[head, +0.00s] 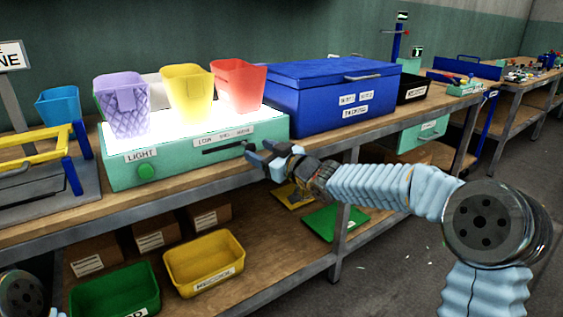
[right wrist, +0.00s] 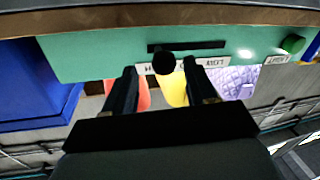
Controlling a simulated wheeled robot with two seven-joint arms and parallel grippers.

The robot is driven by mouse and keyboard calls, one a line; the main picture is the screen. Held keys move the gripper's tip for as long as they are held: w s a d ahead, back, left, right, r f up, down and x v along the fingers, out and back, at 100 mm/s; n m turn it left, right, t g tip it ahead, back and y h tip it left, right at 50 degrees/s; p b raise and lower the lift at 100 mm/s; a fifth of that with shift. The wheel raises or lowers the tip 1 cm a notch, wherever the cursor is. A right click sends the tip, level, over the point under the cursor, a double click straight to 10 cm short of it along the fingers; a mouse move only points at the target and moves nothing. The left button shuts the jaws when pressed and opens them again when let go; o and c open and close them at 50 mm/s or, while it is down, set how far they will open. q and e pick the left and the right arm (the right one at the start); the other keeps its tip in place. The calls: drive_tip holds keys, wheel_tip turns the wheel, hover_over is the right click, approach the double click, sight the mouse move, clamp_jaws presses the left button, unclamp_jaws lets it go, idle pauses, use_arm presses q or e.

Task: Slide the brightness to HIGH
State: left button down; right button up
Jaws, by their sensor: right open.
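The light box (head: 180,172) is teal, with a glowing white top and a dark slider slot (head: 215,149) in its front. Above the slot is a label strip (head: 225,137), with LOW at its left end. The black slider knob (right wrist: 163,62) is near the slot's left end in the right wrist view, which is upside down; this matches the right end in the head view. My right gripper (head: 264,158) is open in front of the box's right end. In the wrist view its fingers (right wrist: 160,70) stand either side of the knob; contact cannot be told. My left gripper is out of view.
Purple (head: 122,105), yellow (head: 188,88) and red (head: 239,85) cups stand on the lit top. A green button (head: 147,172) is at the box's front left. A blue lidded case (head: 310,100) stands close on the right. The bench edge (head: 150,208) runs below the box.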

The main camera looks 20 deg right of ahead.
drive_tip(key=v, duration=1)
drive_tip(key=s+a+f+m+g+h, duration=0.1)
drive_tip(key=a+f+m+g, duration=0.1)
drive_tip(key=f, duration=0.9)
drive_tip(key=s+a+f+m+g+h, duration=0.1)
drive_tip(key=s+a+f+m+g, duration=0.15)
drive_tip(key=f, duration=0.75)
drive_tip(key=s+a+f+m+g+h, duration=0.1)
drive_tip(key=f+m+g, duration=0.1)
drive_tip(key=f, duration=0.9)
drive_tip(key=s+a+f+m+g+h, duration=0.1)
drive_tip(key=s+a+f+m+g, duration=0.2)
drive_tip(key=s+f+g, duration=0.5)
drive_tip(key=s+a+f, duration=0.1)
drive_tip(key=s+f, duration=1.1)
drive_tip(key=s, duration=0.4)
drive_tip(key=shift+a+g+h, duration=0.25)
drive_tip(key=shift+g+h, duration=0.05)
drive_tip(key=shift+g, duration=0.05)
